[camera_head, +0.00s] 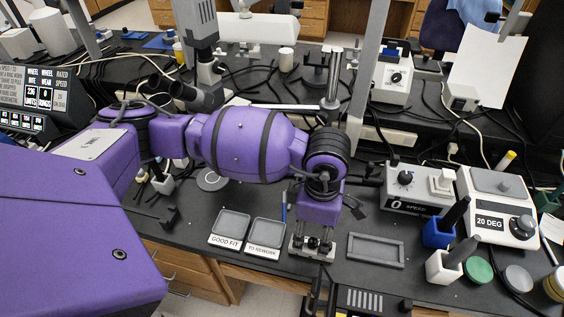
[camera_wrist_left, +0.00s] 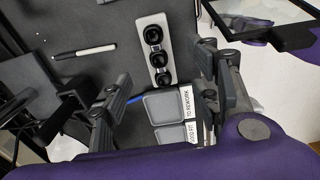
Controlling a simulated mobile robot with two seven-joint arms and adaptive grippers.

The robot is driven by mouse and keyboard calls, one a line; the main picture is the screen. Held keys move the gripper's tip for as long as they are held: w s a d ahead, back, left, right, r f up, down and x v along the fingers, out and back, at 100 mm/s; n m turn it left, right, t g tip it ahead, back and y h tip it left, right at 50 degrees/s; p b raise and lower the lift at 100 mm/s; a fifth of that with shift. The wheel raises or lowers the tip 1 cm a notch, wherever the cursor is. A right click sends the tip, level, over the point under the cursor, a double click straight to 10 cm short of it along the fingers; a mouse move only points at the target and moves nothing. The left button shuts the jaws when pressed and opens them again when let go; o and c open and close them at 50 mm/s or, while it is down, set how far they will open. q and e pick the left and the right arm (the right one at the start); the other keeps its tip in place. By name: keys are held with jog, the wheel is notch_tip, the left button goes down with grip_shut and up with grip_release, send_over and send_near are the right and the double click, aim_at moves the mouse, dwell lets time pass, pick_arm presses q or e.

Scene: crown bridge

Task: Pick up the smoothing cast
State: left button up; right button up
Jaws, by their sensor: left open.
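A light grey holder (camera_wrist_left: 154,50) with three round black pieces in a row lies on the dark bench in the left wrist view. It also shows in the head view (camera_head: 312,245), partly covered by my arm. I cannot tell which piece is the smoothing cast. My left gripper (camera_head: 325,200) is open and empty above the bench, near the holder. In the left wrist view its fingers (camera_wrist_left: 166,90) are spread wide, with the holder beyond the gap between them.
Grey trays labelled GOOD FIT (camera_head: 231,225) and TO REWORK (camera_head: 266,233) lie left of the holder. A blue pen (camera_head: 284,207) lies beside them. An empty grey tray (camera_head: 376,250) lies right. A speed control box (camera_head: 415,188) and blue stand (camera_head: 438,233) stand farther right.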

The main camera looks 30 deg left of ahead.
aim_at(314, 242)
pick_arm(q)
jog(key=shift+w+d, duration=0.25)
jog(key=shift+w, duration=0.2)
jog(key=shift+w+d+f, duration=0.1)
jog(key=shift+f, duration=0.1)
jog(key=shift+s+a+f, duration=0.1)
jog(key=shift+s+f, duration=0.1)
jog(key=shift+f, duration=0.45)
jog(key=shift+s+a+f, duration=0.1)
jog(key=shift+s+f, duration=0.1)
jog(key=shift+f, duration=0.4)
notch_tip(314, 242, down, 4)
jog(key=shift+r, duration=0.15)
jog(key=shift+f, duration=0.5)
pick_arm(e)
jog(key=shift+s, duration=0.25)
jog(key=shift+w+r, duration=0.1)
